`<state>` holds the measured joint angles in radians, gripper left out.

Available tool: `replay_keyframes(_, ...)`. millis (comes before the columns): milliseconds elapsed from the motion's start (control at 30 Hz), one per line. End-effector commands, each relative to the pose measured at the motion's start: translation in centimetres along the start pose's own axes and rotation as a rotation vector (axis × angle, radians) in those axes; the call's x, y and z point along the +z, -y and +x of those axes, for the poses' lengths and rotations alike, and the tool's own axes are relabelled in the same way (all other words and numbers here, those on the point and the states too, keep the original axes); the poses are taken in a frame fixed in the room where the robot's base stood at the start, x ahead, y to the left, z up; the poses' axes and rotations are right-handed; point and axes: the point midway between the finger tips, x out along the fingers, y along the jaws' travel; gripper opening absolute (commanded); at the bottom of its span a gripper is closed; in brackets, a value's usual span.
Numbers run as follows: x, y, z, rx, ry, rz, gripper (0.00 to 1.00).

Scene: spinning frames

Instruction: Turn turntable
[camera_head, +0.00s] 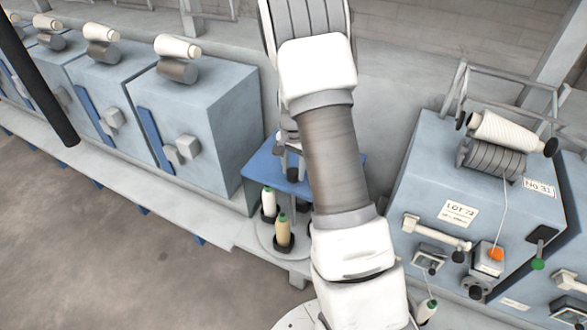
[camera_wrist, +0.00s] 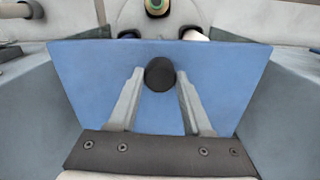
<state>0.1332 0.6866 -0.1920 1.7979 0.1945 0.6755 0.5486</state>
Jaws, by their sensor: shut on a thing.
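The turntable shows in the head view as a pale round disc (camera_head: 262,241) carrying a white spool (camera_head: 269,203) and a tan spool (camera_head: 284,232). A blue panel (camera_head: 262,171) stands above the disc, partly hidden by my arm. In the wrist view the blue panel (camera_wrist: 90,75) fills the middle, with a round black knob (camera_wrist: 160,74) on it. My gripper (camera_wrist: 160,80) has one finger on each side of the knob and is shut on it. In the head view the fingers are mostly hidden by my arm.
Blue-grey machines (camera_head: 215,105) line the left. Another machine (camera_head: 405,195) with a large thread roll (camera_head: 508,134) stands close on the right. In the wrist view, grey side walls flank the panel and a spool end (camera_wrist: 157,7) shows beyond it. The floor at lower left is clear.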

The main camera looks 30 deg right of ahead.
Motion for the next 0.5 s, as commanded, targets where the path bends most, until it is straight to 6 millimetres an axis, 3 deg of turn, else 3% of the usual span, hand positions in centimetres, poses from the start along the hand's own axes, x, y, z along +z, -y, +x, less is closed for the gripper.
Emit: replay_keyframes(500, 0.01, 0.02, -0.03, 0.0, 0.0, 0.071, 0.0)
